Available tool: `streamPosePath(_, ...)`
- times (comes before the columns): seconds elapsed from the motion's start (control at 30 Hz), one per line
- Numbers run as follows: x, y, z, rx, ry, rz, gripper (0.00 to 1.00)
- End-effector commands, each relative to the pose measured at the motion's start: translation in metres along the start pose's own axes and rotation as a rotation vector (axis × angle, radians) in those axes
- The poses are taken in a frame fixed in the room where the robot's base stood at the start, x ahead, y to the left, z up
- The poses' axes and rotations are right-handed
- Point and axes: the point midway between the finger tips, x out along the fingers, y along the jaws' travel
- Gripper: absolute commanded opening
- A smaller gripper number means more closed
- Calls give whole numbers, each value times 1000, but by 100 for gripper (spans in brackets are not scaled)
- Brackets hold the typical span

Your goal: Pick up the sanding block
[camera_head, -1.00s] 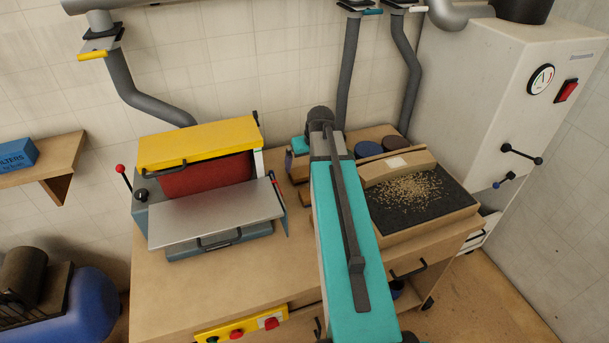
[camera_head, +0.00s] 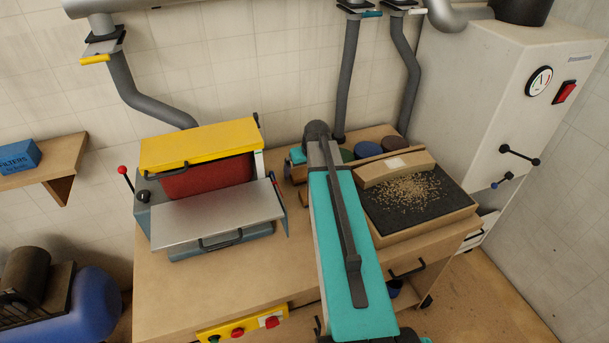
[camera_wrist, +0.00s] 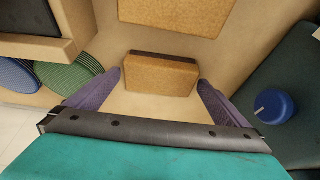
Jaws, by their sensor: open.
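A cork-brown block with a dark layer along one long edge, which looks like the sanding block (camera_wrist: 162,75), lies on the tan bench top in the wrist view. My gripper (camera_wrist: 158,82) is open, with one purple-grey finger toward each short end of the block. The block appears between the fingertips, and small gaps show at both sides. I cannot tell how high the fingers are above the bench. In the head view my teal arm hides the gripper and most of this spot.
Another, wider cork-brown block (camera_wrist: 175,12) lies just beyond. Green (camera_wrist: 72,78) and blue (camera_wrist: 18,75) discs lie at left, near a tray (camera_wrist: 75,22) with a dark mat. A blue knob-like part (camera_wrist: 273,106) is at right. The yellow-lidded machine (camera_head: 200,145) stands left of my arm.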

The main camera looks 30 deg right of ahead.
Motion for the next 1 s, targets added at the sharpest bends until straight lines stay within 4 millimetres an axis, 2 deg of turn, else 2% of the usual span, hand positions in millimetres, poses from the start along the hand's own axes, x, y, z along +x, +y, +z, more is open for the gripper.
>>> streamPosePath(0.37,0,0,0,0,0,0,100)
streamPosePath(0.47,0,0,0,0,0,0,86)
streamPosePath(0.6,0,0,0,0,0,0,63)
streamPosePath(1.0,-3,1,-1,1,0,0,62)
